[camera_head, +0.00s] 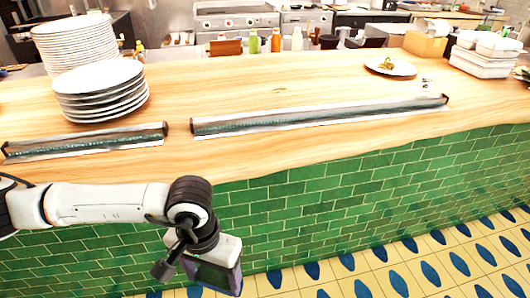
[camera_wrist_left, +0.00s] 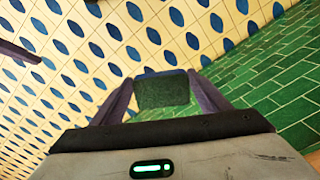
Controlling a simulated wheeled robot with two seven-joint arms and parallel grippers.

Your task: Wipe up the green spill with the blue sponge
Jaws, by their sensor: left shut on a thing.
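My left gripper (camera_head: 212,270) hangs in front of the green-tiled counter side, below the counter top, in the head view. The gripper is well away from the wooden counter top. A small, faint green mark (camera_head: 280,89), which looks like the spill, lies on the counter top beyond the long metal strip. My right gripper is in neither view.
The wooden counter (camera_head: 330,135) carries stacks of white plates (camera_head: 100,92) at left, a long metal strip (camera_head: 320,115), a shorter strip (camera_head: 85,143), and a plate with food (camera_head: 390,68). White containers (camera_head: 484,62) stand at far right. The counter around the green mark is clear.

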